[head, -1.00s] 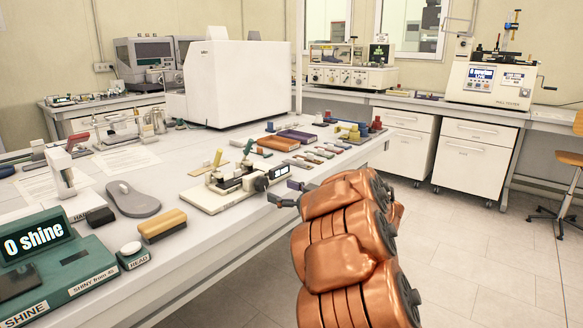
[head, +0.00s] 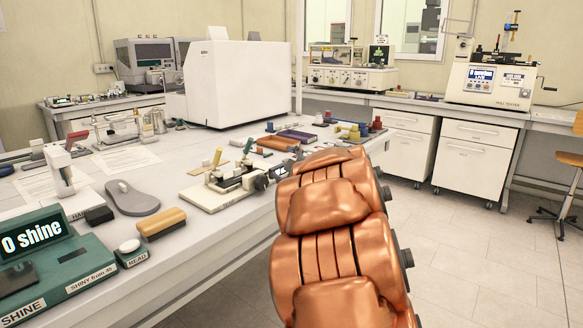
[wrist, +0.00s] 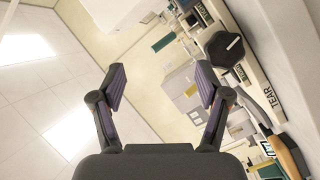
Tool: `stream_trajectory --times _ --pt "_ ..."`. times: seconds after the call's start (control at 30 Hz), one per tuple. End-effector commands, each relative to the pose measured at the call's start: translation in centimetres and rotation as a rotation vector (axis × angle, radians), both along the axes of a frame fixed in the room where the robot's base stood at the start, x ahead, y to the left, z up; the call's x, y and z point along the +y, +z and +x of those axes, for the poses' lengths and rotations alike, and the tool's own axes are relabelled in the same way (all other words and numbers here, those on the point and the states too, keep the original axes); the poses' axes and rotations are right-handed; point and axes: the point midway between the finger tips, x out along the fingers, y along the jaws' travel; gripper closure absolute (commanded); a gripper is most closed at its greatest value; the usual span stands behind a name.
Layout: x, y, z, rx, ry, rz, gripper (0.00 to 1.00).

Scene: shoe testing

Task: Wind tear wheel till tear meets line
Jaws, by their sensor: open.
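The tear tester (head: 207,201) is a cream base with metal clamps near the front edge of the bench. Its dark wheel (head: 261,183) sits at the right end, partly behind my copper arm. In the wrist view the black faceted wheel (wrist: 225,50) is at upper right, beside the base lettered TEAR (wrist: 277,101). My gripper (wrist: 161,84) is open and empty, with the wheel to the right of its fingers and apart from them in the picture. In the head view my arm hides the gripper. The tear and line cannot be made out.
A grey insole-shaped piece (head: 133,198), a wooden-backed brush (head: 162,223) and a green shine meter (head: 62,262) lie left of the tester. Coloured trays (head: 279,144) and small blocks are behind it. The floor right of the bench is open.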

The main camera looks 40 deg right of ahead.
Motion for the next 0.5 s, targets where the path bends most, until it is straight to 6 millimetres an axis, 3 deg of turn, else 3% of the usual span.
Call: stream_trajectory --times 0.5 --pt "0.6 2.7 -1.9 0.154 -0.146 -0.358 0.25"
